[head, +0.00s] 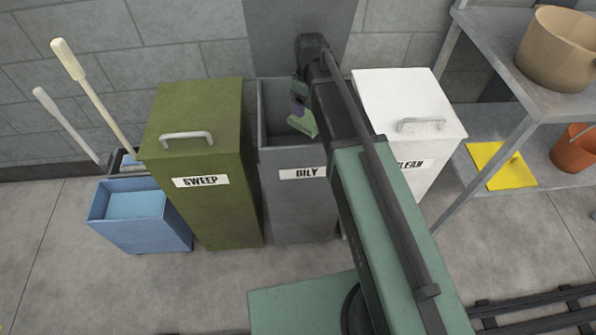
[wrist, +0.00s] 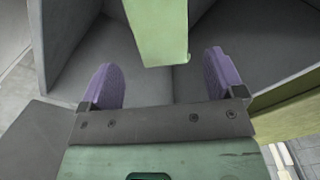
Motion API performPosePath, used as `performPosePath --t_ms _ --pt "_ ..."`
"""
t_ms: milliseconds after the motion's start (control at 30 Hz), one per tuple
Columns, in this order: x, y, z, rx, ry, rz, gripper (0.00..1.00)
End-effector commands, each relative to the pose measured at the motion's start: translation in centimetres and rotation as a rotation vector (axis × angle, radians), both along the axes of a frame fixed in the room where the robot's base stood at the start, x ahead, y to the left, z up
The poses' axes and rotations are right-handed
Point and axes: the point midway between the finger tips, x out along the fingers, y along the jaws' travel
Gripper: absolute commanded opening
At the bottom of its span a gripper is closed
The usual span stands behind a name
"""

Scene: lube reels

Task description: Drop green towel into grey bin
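The grey bin (head: 300,210), labelled OILY, stands open-topped between a green and a white bin. Its grey inside walls fill much of the wrist view (wrist: 92,58). My gripper (head: 298,106) is over the bin's opening, with its purple fingers spread wide in the wrist view (wrist: 164,82). The green towel (head: 303,123) is at the bin's mouth, just below the fingers. In the wrist view the towel (wrist: 158,30) lies beyond the fingertips, with a visible gap to each finger. Its far end is cut off by the frame. I cannot see the bin's floor clearly.
A lidded green bin (head: 205,200) labelled SWEEP stands left, and a lidded white bin (head: 400,98) right. A blue bucket (head: 145,225) with long handles is far left. A metal shelf (head: 545,100) holds a tan pot (head: 555,50), a yellow cloth (head: 498,165) and an orange bucket (head: 575,150).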

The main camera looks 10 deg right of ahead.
Motion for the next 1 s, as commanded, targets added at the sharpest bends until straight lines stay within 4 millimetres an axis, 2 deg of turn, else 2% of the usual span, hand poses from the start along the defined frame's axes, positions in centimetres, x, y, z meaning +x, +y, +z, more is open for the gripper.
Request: performPosePath --t_ms 67,300,433,567,800,900,1000 --pt "0.0 0.0 0.0 0.000 0.000 0.000 0.99" --pt "0.0 0.0 0.0 0.000 0.000 0.000 0.99" --pt "0.0 0.0 1.0 0.000 0.000 0.000 0.99" --pt "0.0 0.0 3.5 0.000 0.000 0.000 0.99" --pt "0.0 0.0 9.5 0.000 0.000 0.000 0.99" --pt "0.0 0.0 10.9 0.000 0.000 0.000 0.99" --pt "0.0 0.0 11.1 0.000 0.000 0.000 0.99"
